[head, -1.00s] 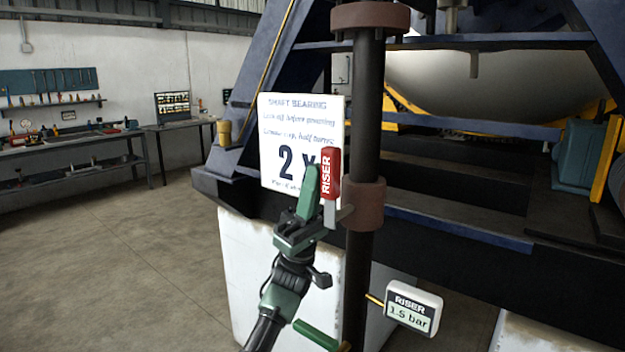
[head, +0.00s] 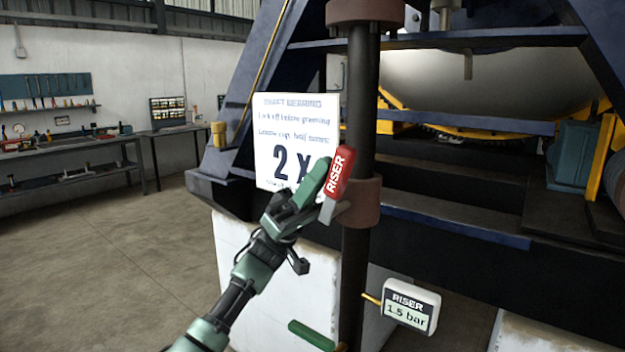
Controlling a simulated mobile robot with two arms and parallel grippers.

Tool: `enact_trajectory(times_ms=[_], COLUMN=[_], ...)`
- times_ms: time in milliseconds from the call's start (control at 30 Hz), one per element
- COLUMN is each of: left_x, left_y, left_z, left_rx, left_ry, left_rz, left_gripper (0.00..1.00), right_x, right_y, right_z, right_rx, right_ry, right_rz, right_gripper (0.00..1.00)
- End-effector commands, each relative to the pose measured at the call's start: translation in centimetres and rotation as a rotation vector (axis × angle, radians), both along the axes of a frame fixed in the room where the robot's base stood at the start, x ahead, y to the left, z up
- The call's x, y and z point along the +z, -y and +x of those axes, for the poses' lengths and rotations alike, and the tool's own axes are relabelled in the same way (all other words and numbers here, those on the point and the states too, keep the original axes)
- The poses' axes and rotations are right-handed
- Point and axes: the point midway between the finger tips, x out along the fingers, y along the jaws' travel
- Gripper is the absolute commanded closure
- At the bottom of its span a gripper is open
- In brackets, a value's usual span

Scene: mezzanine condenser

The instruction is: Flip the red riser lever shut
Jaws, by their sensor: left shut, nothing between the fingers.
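The red riser lever (head: 338,174), lettered "RISER", is on the brown collar (head: 365,203) of the dark vertical pipe (head: 359,110). It points up and leans to the right, with a grey lower part. My left gripper (head: 318,175), green and grey, is just left of the lever. Its fingers are shut and empty, and they touch or nearly touch the lever's left side. My right gripper is not in view.
A gauge (head: 410,305) reading "RISER 1.5 bar" sticks out right of the pipe. A green handle (head: 312,335) is low on the pipe's left. A white "SHAFT BEARING" sign (head: 290,115) is behind my gripper. Open floor (head: 110,250) lies left, before a workbench (head: 70,145).

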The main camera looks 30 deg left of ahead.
Motion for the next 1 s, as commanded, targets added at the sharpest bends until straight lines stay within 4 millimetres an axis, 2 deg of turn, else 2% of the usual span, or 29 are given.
enact_trajectory(times_ms=[167,367,667,900,1000], left_x=[0.3,0.5,0.1,-1.0,-1.7], left_y=[1.2,2.6,4.5,5.8,6.3], left_z=[-0.1,-0.2,-0.3,-0.5,-0.6], left_rx=[0.001,0.001,0.000,-0.002,-0.006], left_ry=[0.014,0.027,0.051,0.069,0.063], left_rz=[0.178,0.367,0.650,0.874,0.866], left_gripper=[1.00,1.00,1.00,1.00,1.00], right_x=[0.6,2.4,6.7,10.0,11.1], right_y=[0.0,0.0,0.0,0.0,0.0], right_z=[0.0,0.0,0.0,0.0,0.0], right_rx=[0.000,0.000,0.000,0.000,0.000], right_ry=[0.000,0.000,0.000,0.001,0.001], right_rz=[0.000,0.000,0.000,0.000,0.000], right_gripper=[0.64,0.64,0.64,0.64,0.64])
